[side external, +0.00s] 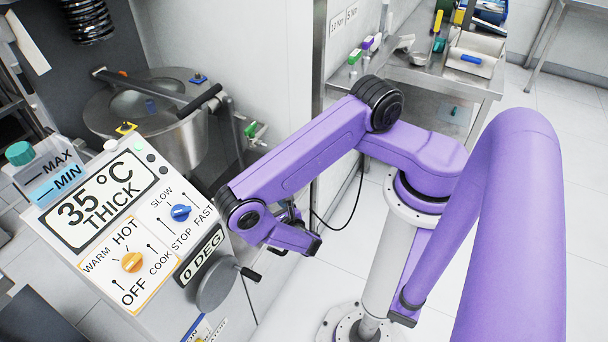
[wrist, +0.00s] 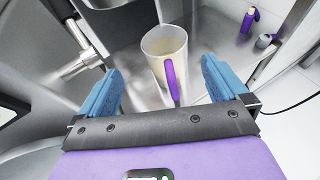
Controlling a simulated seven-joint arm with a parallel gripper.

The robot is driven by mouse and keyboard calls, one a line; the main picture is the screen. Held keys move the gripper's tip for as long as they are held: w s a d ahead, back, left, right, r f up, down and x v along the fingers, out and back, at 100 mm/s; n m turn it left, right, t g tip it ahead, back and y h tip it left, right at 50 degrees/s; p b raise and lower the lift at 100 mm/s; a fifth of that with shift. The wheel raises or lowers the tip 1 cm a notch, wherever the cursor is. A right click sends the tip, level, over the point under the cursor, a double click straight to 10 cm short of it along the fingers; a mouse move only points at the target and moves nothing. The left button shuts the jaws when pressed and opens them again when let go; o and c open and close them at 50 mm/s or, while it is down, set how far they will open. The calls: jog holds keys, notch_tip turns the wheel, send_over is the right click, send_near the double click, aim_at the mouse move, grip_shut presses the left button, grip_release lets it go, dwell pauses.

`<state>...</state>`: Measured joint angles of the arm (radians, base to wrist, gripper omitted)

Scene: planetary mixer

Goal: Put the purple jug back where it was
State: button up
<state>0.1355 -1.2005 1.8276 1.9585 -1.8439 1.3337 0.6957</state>
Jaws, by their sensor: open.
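The purple jug (wrist: 154,44) shows in the wrist view as a pale, open-topped cylinder with a purple handle (wrist: 170,78) facing my gripper. It stands upright on a grey metal surface. My gripper (wrist: 162,68) is open, its blue fingers spread on either side of the handle. I see no contact between the fingers and the jug. In the side external view my gripper (side external: 292,222) is partly hidden by my purple arm, and I cannot make out the jug there.
The mixer bowl (side external: 160,125) stands at the left behind the control panel (side external: 125,215), which has a crank wheel (side external: 215,285). A steel bench (side external: 425,75) at the back holds a white box (side external: 472,55) and small bottles. In the wrist view, a purple bottle (wrist: 249,21) stands right of the jug.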

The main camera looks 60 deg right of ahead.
notch_tip(320, 180, up, 20)
jog(key=a+m+g+h, duration=0.2)
jog(key=m+g+h, duration=0.3)
jog(key=m, duration=0.5)
jog(key=s+r+m+g+y, duration=0.3)
jog(key=s+r, duration=0.4)
jog(key=s, duration=0.3)
jog(key=s+a+r+m+g+y, duration=0.1)
jog(key=s+r+m+g+y, duration=0.3)
jog(key=s+r+y, duration=0.4)
jog(key=shift+s+m, duration=0.5)
jog(key=shift+s, duration=0.7)
